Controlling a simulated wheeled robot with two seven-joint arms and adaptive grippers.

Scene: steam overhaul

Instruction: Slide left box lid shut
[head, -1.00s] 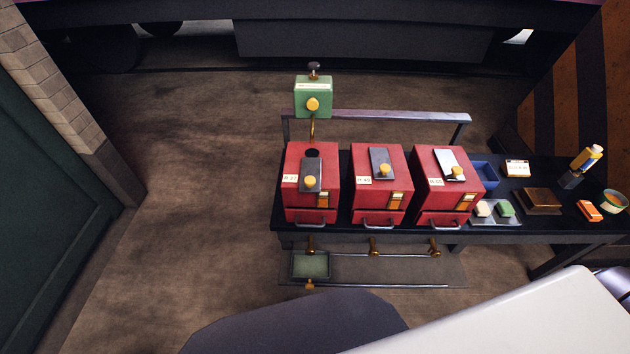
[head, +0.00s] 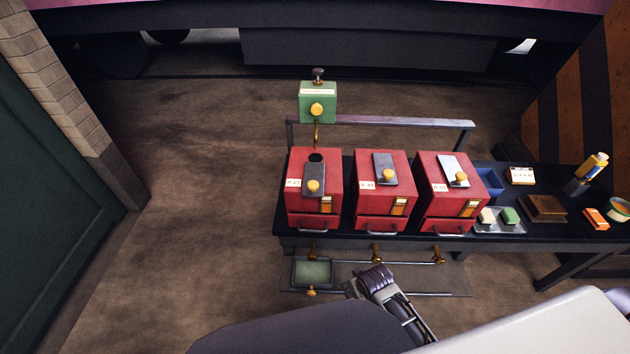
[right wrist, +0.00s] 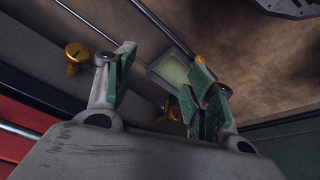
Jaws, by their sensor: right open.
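The left red box (head: 300,207) stands at the left end of the dark bench. Its grey sliding lid (head: 314,172) with a yellow knob (head: 313,186) lies on the sloped top, and a round dark hole (head: 316,157) shows uncovered beyond the lid's far edge. My right gripper (head: 362,284) is in front of the bench, below and to the right of this box, apart from it. In the right wrist view the right gripper (right wrist: 165,82) is open, with nothing between its green-padded fingers. The lid is not visible there. My left gripper is not in view.
Two more red boxes (head: 366,208) (head: 430,209) stand to the right. A green oiler (head: 318,103) rises behind the left box. Brass taps (head: 376,254) and a small green tray (head: 313,272) are below the bench front. Open floor lies left.

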